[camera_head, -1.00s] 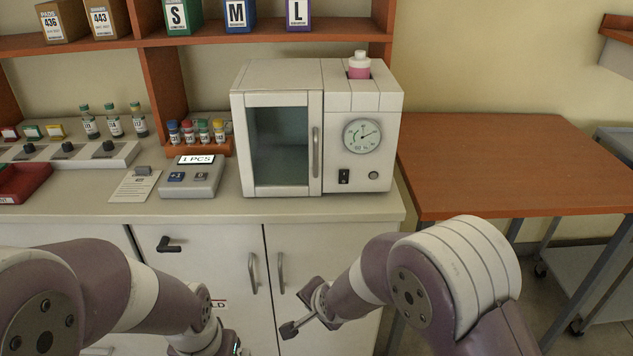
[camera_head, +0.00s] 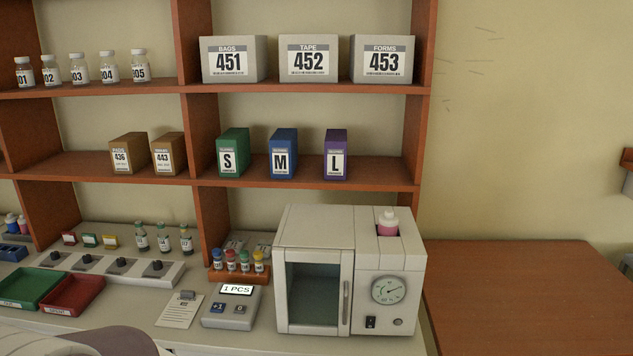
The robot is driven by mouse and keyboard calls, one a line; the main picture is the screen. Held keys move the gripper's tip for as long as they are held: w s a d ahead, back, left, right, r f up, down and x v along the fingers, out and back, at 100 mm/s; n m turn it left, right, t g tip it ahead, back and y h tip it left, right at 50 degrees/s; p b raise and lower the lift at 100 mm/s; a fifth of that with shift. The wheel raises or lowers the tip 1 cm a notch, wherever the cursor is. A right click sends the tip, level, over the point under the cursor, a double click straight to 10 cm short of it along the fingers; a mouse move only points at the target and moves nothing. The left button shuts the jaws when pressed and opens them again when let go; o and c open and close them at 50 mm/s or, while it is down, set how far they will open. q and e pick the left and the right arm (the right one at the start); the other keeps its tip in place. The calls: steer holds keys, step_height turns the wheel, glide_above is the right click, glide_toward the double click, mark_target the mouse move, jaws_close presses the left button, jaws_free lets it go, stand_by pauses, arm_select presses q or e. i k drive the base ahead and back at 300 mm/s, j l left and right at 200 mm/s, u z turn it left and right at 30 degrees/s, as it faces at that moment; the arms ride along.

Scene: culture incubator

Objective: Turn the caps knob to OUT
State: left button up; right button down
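A low grey panel (camera_head: 178,277) with a row of several dark knobs stands on the counter at the left. The knobs include a far-left knob (camera_head: 55,255), a middle knob (camera_head: 121,262) and a right-hand knob (camera_head: 157,265). Their labels and pointer directions are too small to read, so I cannot tell which one is the caps knob. Part of my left arm shows at the bottom left edge. Neither of my grippers is in view.
Green (camera_head: 33,287) and red (camera_head: 75,296) trays lie before the panel. Right of it are a paper sheet (camera_head: 179,311), a counter box (camera_head: 231,307) reading "1 PCS", a vial rack (camera_head: 238,277) and the incubator (camera_head: 350,270), its door closed. Shelves rise behind.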

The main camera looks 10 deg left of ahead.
mark_target(87, 258)
steer(key=u, duration=1.5)
steer(key=z, duration=0.2)
steer(key=i+j+z, duration=0.3)
steer(key=z, duration=0.15)
steer(key=i+j+z, duration=0.2)
steer(key=j+z, duration=0.2)
steer(key=i+j+z, duration=0.15)
steer(key=j+z, duration=0.3)
